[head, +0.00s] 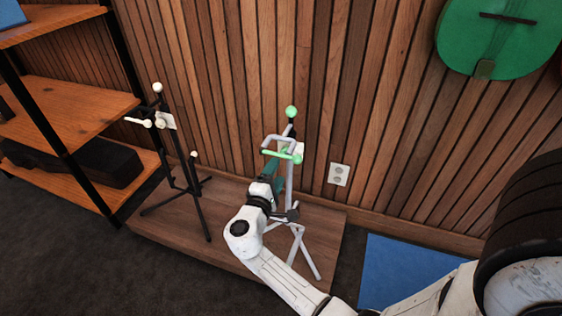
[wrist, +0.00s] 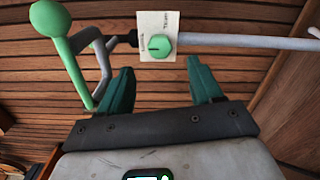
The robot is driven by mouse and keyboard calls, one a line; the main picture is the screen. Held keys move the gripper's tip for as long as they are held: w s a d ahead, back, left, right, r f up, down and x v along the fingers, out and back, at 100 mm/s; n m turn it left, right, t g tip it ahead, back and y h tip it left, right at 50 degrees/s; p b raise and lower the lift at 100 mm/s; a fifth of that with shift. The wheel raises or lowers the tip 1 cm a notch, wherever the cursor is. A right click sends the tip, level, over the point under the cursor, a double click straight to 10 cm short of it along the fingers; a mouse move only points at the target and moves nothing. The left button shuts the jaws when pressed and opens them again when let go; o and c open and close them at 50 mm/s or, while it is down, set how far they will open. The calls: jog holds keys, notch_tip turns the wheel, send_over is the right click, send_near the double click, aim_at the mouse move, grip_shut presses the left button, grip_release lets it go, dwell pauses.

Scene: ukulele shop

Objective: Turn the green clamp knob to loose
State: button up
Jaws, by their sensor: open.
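The green clamp knob (wrist: 160,46) is round with a dark mark across it, roughly level in the wrist view. It sits on a white card (wrist: 151,22) with small lettering along its sides, too small to read surely. The card is on the pale grey stand (head: 289,185), which has green tips and shows in the head view. My gripper (wrist: 158,66) is open, its two teal fingers spread to either side just below the knob in the wrist view, with nothing between them. In the head view my gripper (head: 272,172) is at the stand's upper part and partly hides it.
A black stand (head: 187,180) with cream tips is to the left on the same low wooden platform (head: 240,205). Wooden shelves (head: 75,110) are farther left. A green instrument (head: 500,40) hangs on the slatted wall. A blue mat (head: 405,268) lies at right.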

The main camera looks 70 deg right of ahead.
jog(key=a, duration=0.3)
jog(key=shift+s+a, duration=0.15)
jog(key=shift+a, duration=0.1)
jog(key=shift+s, duration=0.1)
dwell(0.4)
jog(key=s+a+f+m+g+y, duration=0.1)
jog(key=s+a+f+m+y, duration=0.15)
jog(key=s+f+y, duration=0.2)
jog(key=s+a+f+m+g+y, duration=0.1)
jog(key=s+a+f+m+y, duration=0.1)
jog(key=s+a+f+y, duration=0.25)
jog(key=s+a+t+y, duration=0.1)
jog(key=s+a+y, duration=0.25)
jog(key=a, duration=0.35)
jog(key=s+a+y, duration=0.3)
jog(key=a+y, duration=0.2)
jog(key=a, duration=0.2)
notch_tip(320, 180, up, 28)
jog(key=n+p, duration=0.1)
jog(key=p, duration=2.7)
jog(key=shift+s+a+r, duration=0.25)
jog(key=shift+a, duration=0.05)
